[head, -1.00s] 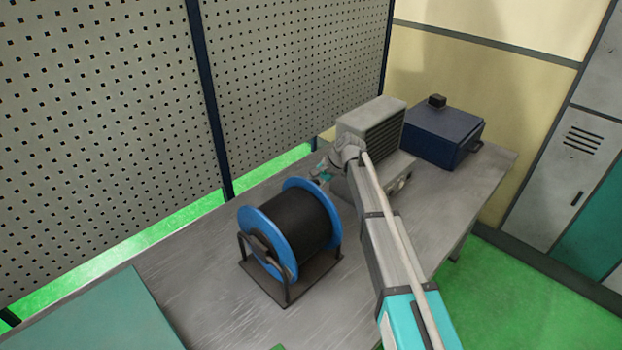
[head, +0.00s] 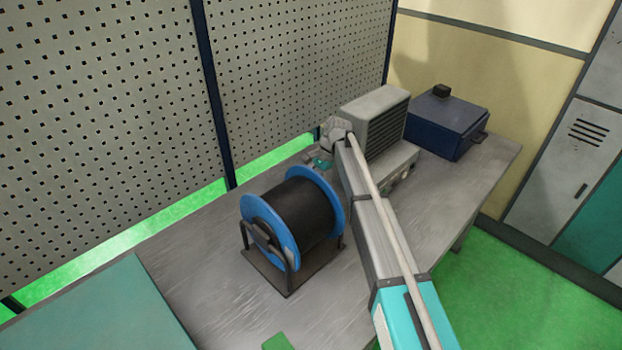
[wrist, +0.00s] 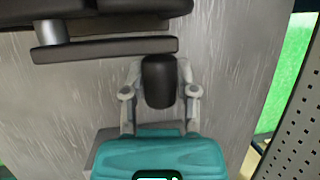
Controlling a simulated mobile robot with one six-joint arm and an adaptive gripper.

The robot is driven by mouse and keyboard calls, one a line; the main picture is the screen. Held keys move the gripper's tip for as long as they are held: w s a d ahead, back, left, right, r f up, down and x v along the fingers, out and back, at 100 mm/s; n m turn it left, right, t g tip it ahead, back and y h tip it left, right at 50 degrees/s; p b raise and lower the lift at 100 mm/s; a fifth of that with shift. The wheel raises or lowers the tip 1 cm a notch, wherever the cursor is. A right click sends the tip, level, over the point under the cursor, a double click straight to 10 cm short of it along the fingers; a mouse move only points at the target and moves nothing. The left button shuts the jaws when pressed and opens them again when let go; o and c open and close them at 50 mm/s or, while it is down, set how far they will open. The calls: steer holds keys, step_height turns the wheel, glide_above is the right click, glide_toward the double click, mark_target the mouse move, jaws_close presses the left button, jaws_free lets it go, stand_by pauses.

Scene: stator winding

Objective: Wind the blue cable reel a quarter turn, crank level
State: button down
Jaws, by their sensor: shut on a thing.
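The blue cable reel (head: 257,216) stands in a dark frame on the bench, with black cable (head: 300,213) wound between its two flanges. In the wrist view, the dark crank arm (wrist: 105,50) lies almost level across the picture, with a grey pin at its left. My gripper (wrist: 160,82) is shut on the black crank grip (wrist: 160,80), one grey finger on each side, by the arm's right end. In the head view, my gripper's teal body shows just beyond the far flange; its fingertips and the crank are not clear there.
A grey vented machine (head: 375,125) stands close behind my wrist. A dark blue box (head: 445,125) sits at the bench's far end. The perforated panel (head: 100,120) runs along the left.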

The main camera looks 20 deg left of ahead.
steer(key=c, duration=0.5)
jaws_free()
steer(key=shift+w+f, duration=0.15)
steer(key=shift+w, duration=0.25)
steer(key=shift+o, duration=0.6)
steer(key=shift+s, duration=0.15)
steer(key=shift+s, duration=0.1)
